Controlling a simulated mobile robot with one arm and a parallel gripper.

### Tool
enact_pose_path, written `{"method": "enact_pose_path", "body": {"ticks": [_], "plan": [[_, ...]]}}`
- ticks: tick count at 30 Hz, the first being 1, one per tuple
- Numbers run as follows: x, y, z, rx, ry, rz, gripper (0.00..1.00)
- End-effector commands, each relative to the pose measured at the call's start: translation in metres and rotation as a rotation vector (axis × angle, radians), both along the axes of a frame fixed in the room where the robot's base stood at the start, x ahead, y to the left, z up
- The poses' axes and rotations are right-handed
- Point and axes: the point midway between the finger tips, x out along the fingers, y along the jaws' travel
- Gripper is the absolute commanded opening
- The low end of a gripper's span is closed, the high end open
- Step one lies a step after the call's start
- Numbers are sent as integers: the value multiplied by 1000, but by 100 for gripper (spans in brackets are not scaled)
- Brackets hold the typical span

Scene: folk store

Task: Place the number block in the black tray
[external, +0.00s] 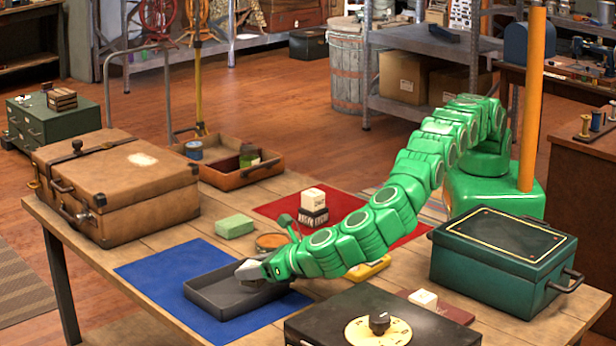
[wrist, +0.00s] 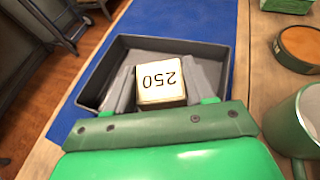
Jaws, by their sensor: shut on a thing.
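In the wrist view my gripper (wrist: 160,88) and the block appear within the outline of the tray (wrist: 215,48). I cannot tell whether the block touches the tray floor. In the external view the block is hidden by the gripper. The tray lies on a blue mat (external: 155,268).
A green mug (wrist: 297,120) and a round tin (wrist: 300,45) stand right of the tray in the wrist view. A brown suitcase (external: 115,185), a green sponge-like block (external: 234,226), a dark green box (external: 505,260) and a black dial box (external: 330,325) surround the mat.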

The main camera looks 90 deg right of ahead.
Motion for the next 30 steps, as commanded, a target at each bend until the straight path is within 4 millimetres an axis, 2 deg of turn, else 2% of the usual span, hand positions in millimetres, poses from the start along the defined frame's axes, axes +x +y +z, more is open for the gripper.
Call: {"method": "enact_pose_path", "body": {"ticks": [3, 6, 20, 21, 22, 30], "plan": [[0, 0, -18, -3, 1, 0, 24], [0, 0, -28, -1, 0, -1, 24], [0, 0, -34, 0, 0, -1, 24], [0, 0, -33, 0, 0, -1, 60], [0, 0, -33, 0, 0, -1, 64], [0, 0, -33, -1, 0, -1, 64]]}}
